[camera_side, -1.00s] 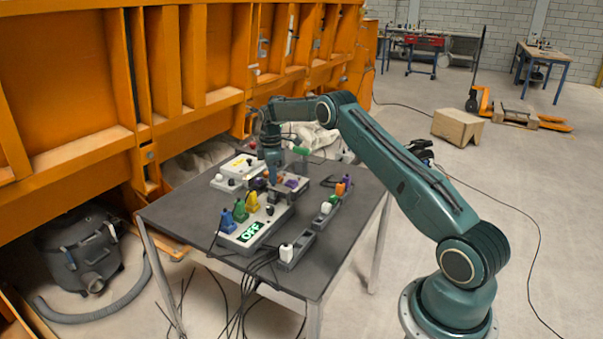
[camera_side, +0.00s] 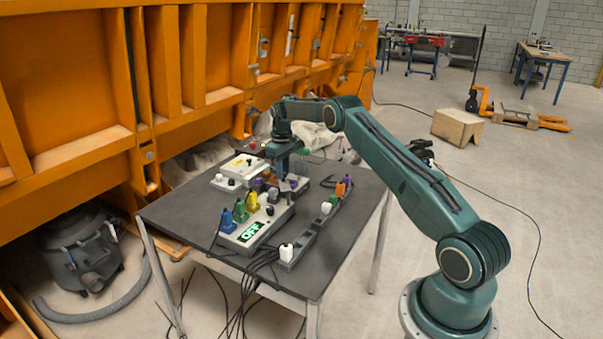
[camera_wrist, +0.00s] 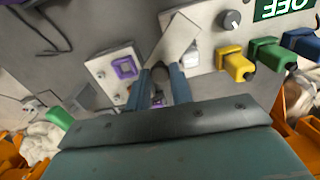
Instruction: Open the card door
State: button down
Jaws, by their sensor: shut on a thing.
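My gripper (camera_wrist: 160,82) points down at the panel, with its two blue-grey fingers close around a small dark rounded knob (camera_wrist: 159,73). In the side view my gripper (camera_side: 283,177) is low over the far part of the grey control box (camera_side: 268,222). I cannot clearly make out the card door. A tilted beige-brown flap (camera_wrist: 178,36) stands just beyond the fingers in the wrist view and may be part of it. Whether the knob belongs to that flap is not clear. The fingers and wrist hide much of this area in the side view.
A purple connector (camera_wrist: 125,67) sits beside the fingers. Yellow (camera_wrist: 235,65), green (camera_wrist: 268,53) and blue plugs stand along the box. A strip with coloured plugs (camera_side: 328,207) lies to the right. The table's front left (camera_side: 185,215) is clear.

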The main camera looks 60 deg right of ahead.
jog(key=shift+s+d+m, duration=0.35)
jog(key=shift+s+m, duration=0.35)
jog(key=shift+m, duration=0.95)
jog(key=shift+s+d+m, duration=0.3)
jog(key=shift+s+m, duration=0.4)
jog(key=shift+m, duration=0.9)
jog(key=shift+s+d+m, duration=0.35)
jog(key=shift+s+m, duration=0.35)
jog(key=shift+m, duration=0.95)
jog(key=c, duration=1.2)
grip_release()
jog(key=shift+c, duration=0.2)
jog(key=shift+r, duration=0.1)
notch_tip(320, 180, up, 14)
jog(key=shift+f, duration=0.2)
